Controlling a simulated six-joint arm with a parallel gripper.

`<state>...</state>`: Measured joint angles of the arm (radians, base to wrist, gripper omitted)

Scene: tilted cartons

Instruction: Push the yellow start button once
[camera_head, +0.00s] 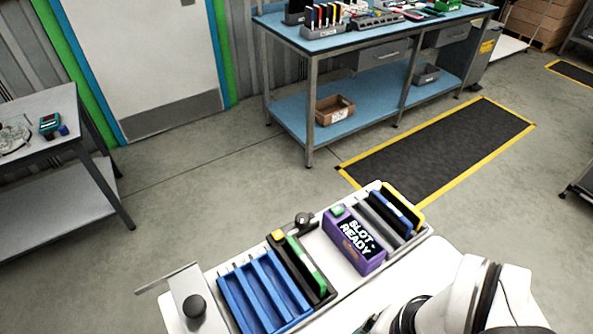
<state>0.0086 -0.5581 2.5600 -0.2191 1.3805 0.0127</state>
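A small yellow button (278,234) sits at the back left corner of a black holder (318,293) on the white worktop, which appears tilted in the picture. Nothing touches or covers the button. A purple box (368,262) to its right has a screen reading "SLOT READY" and a green piece (338,210) on top. My white arm comes in at the bottom right. A dark piece at the bottom edge, left of my arm, may be part of my gripper (367,325); it is mostly cut off, well below and right of the button. Its fingers cannot be made out.
A green card (306,263) stands in the black holder. A blue slotted tray (246,299) lies to its left. A black knob (304,219) stands behind, and another round black knob (194,306) is at the far left. A yellow-edged rack (413,211) stands right of the purple box.

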